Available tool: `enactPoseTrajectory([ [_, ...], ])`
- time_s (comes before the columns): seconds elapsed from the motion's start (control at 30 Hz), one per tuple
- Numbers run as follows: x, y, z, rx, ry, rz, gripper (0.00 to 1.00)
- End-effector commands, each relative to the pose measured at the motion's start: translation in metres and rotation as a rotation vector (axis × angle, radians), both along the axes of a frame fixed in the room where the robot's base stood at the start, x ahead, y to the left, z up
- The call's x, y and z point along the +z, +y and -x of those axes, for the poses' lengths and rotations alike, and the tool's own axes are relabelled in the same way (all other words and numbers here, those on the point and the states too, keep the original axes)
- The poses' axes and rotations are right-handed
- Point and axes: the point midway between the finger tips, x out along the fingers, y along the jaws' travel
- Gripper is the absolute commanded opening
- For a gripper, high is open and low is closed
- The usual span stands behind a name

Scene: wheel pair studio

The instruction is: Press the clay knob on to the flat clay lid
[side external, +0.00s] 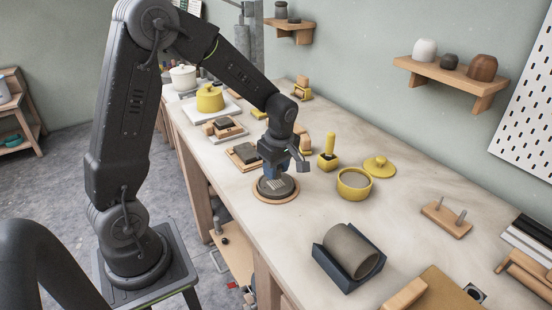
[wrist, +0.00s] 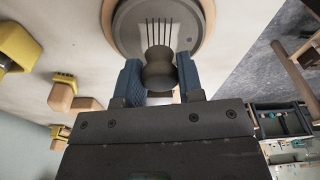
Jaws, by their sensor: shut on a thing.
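My gripper (wrist: 158,72) has blue fingers shut on the clay knob (wrist: 158,68), a dark grey waisted piece. The flat clay lid (wrist: 128,30) is a grey disc at the top of the wrist view, with several dark parallel lines on a pale patch. In the side view the lid (side external: 290,189) lies on a round wooden board (side external: 277,202), and my gripper (side external: 270,172) is over its far part. The knob overlaps the near end of the lined patch in the wrist view. I cannot tell whether knob and lid touch. The knob is hidden in the side view.
A yellow jar (side external: 354,190), its yellow lid (side external: 379,166) and a yellow-handled tool (side external: 329,155) stand to the right. A clay cylinder (side external: 350,250) rests in a dark cradle nearer. Wooden blocks (side external: 243,155) lie behind my gripper. The tabletop between the board and cradle is clear.

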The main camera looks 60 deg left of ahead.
Motion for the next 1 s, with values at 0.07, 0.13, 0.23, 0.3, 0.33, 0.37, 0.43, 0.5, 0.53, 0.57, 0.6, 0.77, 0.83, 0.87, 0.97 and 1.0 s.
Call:
enactPoseTrajectory([
  [0.07,-0.007,0.000,0.000,0.000,0.001,0.000,0.12],
  [0.13,-0.010,0.000,0.000,0.000,0.001,0.000,0.12],
  [0.23,-0.013,0.000,0.000,0.001,0.000,0.000,0.12],
  [0.3,-0.013,0.000,0.000,0.001,0.000,0.001,0.12],
  [0.33,-0.013,0.000,0.000,0.001,-0.001,0.001,0.12],
  [0.37,-0.013,0.000,0.000,0.001,-0.001,0.001,0.12],
  [0.43,-0.013,0.000,0.000,0.001,0.000,0.001,0.12],
  [0.5,-0.013,0.000,0.000,0.001,0.000,0.001,0.12],
  [0.53,-0.013,0.000,0.000,0.001,0.000,0.001,0.12],
  [0.57,-0.013,0.000,0.000,0.001,0.000,0.001,0.12],
  [0.6,-0.014,0.000,0.000,0.001,0.000,0.001,0.12],
  [0.77,-0.018,0.000,0.000,0.001,0.001,0.001,0.12],
  [0.83,-0.019,0.000,0.001,0.001,0.001,0.001,0.12],
  [0.87,-0.019,0.000,0.000,0.001,0.001,0.001,0.12],
  [0.97,-0.019,0.000,0.000,0.001,0.000,0.001,0.12],
  [1.0,-0.019,0.000,0.000,0.001,0.000,0.001,0.12],
])
